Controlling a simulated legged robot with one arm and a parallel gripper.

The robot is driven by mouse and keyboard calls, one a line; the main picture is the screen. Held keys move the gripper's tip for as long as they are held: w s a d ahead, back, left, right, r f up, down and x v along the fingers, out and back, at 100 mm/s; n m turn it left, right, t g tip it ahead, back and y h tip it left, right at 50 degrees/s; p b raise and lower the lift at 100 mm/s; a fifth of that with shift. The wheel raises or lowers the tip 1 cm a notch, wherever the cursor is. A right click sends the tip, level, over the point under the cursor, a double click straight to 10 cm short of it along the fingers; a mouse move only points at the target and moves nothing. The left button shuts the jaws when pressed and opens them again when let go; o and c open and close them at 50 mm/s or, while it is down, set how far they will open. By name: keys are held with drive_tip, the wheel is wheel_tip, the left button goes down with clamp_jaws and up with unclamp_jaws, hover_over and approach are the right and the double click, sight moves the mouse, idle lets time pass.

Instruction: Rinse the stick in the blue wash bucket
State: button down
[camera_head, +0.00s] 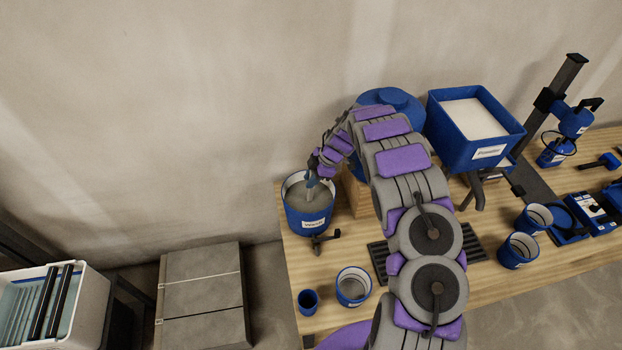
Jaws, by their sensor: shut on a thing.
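The blue wash bucket (295,219) stands at the left end of the wooden table, with a white label on its front and greyish contents inside. My gripper (312,180) points down over the bucket's opening, at the end of my purple and grey arm. It is shut on the stick (309,194), a thin, light piece that reaches down into the bucket. The stick's lower end is hidden in the greyish contents. The fingers are small and partly dark in this view.
A blue box of white powder (449,129) stands behind my arm. A small dark blue cup (308,301) and a white-lined cup (353,287) stand near the front. Two blue cups (518,250) and a stand (550,101) are at right. A white tub (92,308) is at far left.

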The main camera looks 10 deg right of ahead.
drive_tip(key=shift+r+p, duration=2.3)
drive_tip(key=shift+r, duration=2.7)
drive_tip(key=shift+r+p, duration=0.85)
drive_tip(key=shift+r, duration=0.8)
wheel_tip(320, 180, up, 4)
drive_tip(key=p, duration=0.3)
drive_tip(key=shift+a, duration=0.1)
